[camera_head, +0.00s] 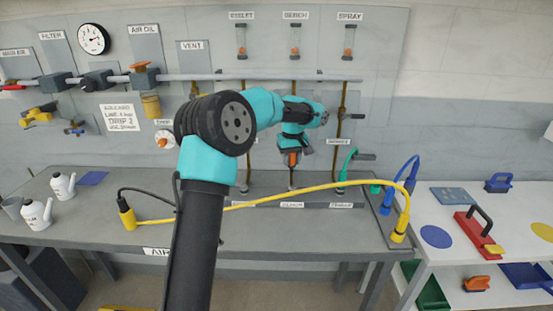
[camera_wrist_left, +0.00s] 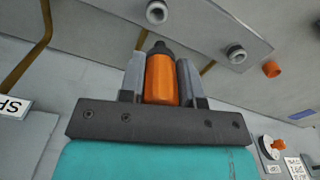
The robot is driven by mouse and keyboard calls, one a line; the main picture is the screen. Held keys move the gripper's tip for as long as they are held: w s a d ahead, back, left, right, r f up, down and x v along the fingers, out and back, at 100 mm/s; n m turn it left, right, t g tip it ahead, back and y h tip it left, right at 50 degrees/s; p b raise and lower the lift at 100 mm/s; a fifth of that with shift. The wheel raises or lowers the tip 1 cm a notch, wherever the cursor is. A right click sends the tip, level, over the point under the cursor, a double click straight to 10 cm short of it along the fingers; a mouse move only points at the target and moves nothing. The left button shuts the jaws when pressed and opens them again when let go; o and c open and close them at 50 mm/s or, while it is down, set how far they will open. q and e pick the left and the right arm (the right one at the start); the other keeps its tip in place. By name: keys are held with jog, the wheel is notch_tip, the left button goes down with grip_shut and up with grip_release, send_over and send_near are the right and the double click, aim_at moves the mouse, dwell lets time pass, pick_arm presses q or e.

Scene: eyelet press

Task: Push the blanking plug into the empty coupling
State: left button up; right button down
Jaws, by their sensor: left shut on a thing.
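My left gripper (camera_head: 291,160) is shut on the orange blanking plug (camera_head: 292,157), in front of the back panel. In the left wrist view the plug (camera_wrist_left: 162,78) sits between the two fingers (camera_wrist_left: 160,80), its dark tip pointing away from the gripper. Beyond the tip, two grey ring-shaped couplings show on a grey strip, one (camera_wrist_left: 157,12) near the top and one (camera_wrist_left: 236,54) to the right. The plug is apart from both. I cannot tell which coupling is the empty one. My right gripper is not in view.
A yellow hose (camera_head: 290,194) crosses the bench (camera_head: 90,225) behind my left arm. Green (camera_head: 347,160) and blue (camera_head: 413,170) hoses curve at the right. Oil cans (camera_head: 63,185) stand at the left.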

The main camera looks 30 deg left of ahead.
aim_at(293, 166)
pick_arm(q)
jog(key=shift+w+d, duration=0.15)
jog(key=shift+d, duration=0.2)
jog(key=shift+f, duration=0.15)
jog(key=shift+f, duration=2.75)
jog(key=shift+f, duration=1.75)
dwell(1.8)
jog(key=o, duration=1)
jog(key=shift+r, duration=0.15)
